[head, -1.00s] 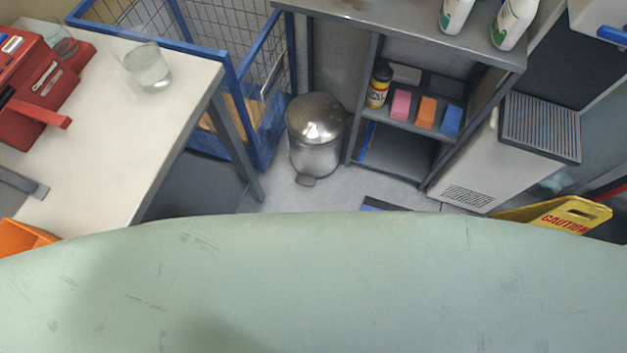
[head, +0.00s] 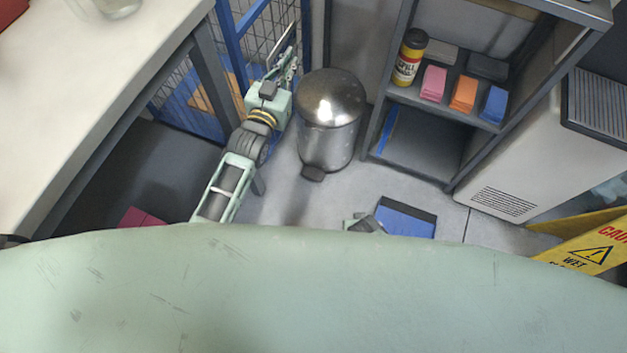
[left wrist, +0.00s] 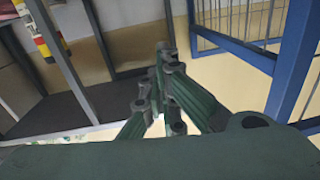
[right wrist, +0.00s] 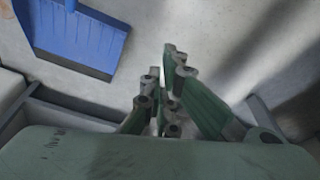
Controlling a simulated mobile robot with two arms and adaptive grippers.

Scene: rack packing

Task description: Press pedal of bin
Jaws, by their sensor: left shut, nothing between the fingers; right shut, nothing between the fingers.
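The bin (head: 329,118) is a round metal can with a domed shiny lid, upright on the floor beside the grey shelf unit. Its lid is shut. The dark pedal (head: 313,173) sticks out at the bottom of its front. My left gripper (head: 289,66) is shut and empty, just left of the bin at about lid height in the picture; it also shows in the left wrist view (left wrist: 160,62). My right gripper shows in the right wrist view (right wrist: 165,75), shut and empty above the floor. In the head view only a small part of the right arm shows, low in the middle.
A blue wire cage (head: 232,40) stands behind my left arm. The grey shelf unit (head: 375,120) holds a yellow bottle (head: 410,58) and coloured blocks. A blue dustpan (head: 404,219) lies on the floor. A yellow caution sign (head: 590,245) is at right. Floor before the bin is clear.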

